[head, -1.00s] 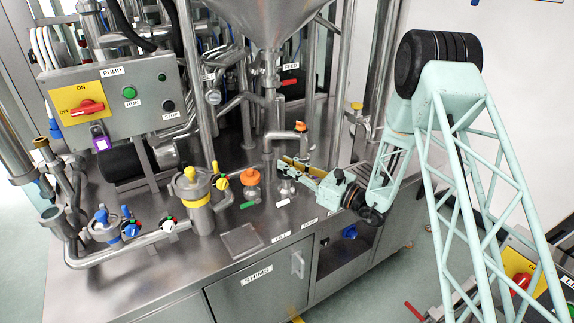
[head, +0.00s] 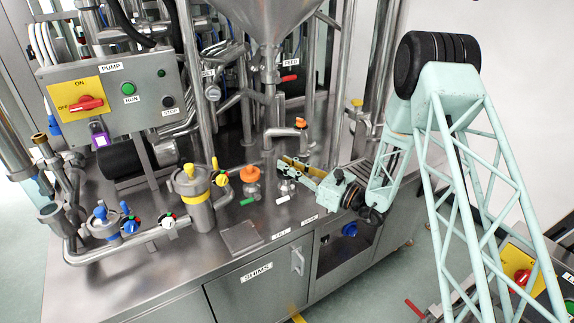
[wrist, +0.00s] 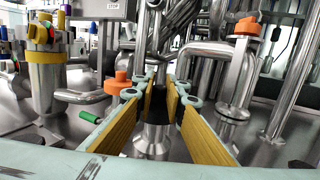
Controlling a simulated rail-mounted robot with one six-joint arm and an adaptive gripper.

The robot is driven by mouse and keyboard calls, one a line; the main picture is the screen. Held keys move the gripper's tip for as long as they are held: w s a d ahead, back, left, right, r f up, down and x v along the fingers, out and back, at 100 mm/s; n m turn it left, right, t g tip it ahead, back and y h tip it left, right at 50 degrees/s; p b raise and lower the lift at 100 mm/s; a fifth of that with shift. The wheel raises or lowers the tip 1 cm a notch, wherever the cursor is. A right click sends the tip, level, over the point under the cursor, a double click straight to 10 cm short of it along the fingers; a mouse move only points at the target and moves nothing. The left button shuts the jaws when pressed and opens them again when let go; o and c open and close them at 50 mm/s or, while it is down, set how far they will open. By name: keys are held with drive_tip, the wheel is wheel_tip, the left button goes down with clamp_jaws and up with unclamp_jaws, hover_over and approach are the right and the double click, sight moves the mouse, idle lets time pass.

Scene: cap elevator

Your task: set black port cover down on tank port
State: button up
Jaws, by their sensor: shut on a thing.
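My gripper (head: 286,168) is at the middle of the steel bench in the head view, its pale green fingers with tan pads pointing left. In the wrist view, my gripper (wrist: 160,92) has its fingers on both sides of a black port cover (wrist: 156,104) and is shut on it. The flared steel tank port (wrist: 152,139) stands upright directly below the cover; I cannot tell whether they touch. The port (head: 285,188) also shows under my fingers in the head view. The fingers hide most of the cover there.
An orange-topped fitting (head: 249,175) and a green handle (wrist: 90,117) are close on the left. A steel pipe with an orange cap (wrist: 247,26) rises close on the right. A yellow-banded canister (head: 191,200) stands farther left. The steel funnel (head: 268,22) hangs above.

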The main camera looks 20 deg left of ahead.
drive_tip(key=shift+f, duration=0.15)
drive_tip(key=o, duration=0.9)
drive_tip(key=shift+c, duration=0.2)
drive_tip(key=shift+d, duration=0.15)
drive_tip(key=r+v, duration=0.1)
drive_tip(key=v, duration=1)
drive_tip(key=shift+d+f, duration=0.3)
drive_tip(key=shift+f, duration=0.15)
drive_tip(key=shift+s, duration=0.15)
